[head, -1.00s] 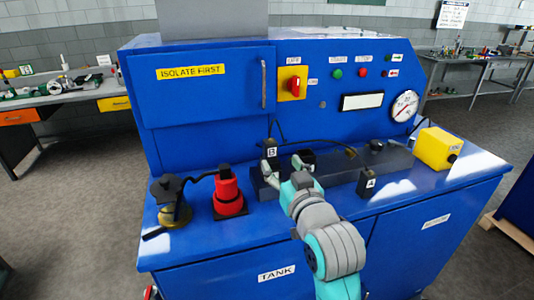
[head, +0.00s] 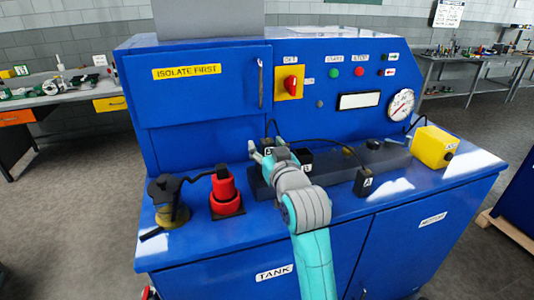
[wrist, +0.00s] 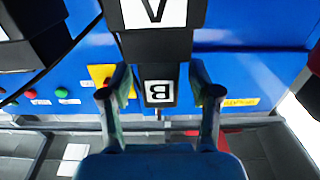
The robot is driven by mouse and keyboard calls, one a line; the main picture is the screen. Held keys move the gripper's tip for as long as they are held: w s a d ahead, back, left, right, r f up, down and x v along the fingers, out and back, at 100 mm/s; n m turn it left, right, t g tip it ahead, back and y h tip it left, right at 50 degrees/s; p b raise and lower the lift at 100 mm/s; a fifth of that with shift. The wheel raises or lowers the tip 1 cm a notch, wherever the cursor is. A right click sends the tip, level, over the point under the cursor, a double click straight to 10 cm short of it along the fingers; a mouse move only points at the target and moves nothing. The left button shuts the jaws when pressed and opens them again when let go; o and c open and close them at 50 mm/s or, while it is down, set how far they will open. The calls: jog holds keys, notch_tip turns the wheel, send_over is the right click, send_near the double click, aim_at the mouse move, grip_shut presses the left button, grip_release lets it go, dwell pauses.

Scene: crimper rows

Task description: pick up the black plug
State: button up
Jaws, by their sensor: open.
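Several black plug-like blocks with white letter labels are in view, and I cannot tell which is the plug meant. One marked A (head: 367,182) stands at the front of the dark bar with a black cable at its top. One marked B (head: 306,166) is just right of my gripper. My gripper (head: 263,148) is open over the bar's left end, close to another labelled block that it partly hides. In the wrist view a black block marked B (wrist: 158,86) shows between the open fingers, with a larger A label (wrist: 155,12) above it. Contact is not clear.
The dark bar (head: 335,168) lies on the blue cabinet top. A red device (head: 224,188) and a brass valve with a black lever (head: 173,211) stand to the left. A yellow box (head: 430,148) stands right. The panel with a red switch (head: 291,84) rises behind.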

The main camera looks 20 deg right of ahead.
grip_shut()
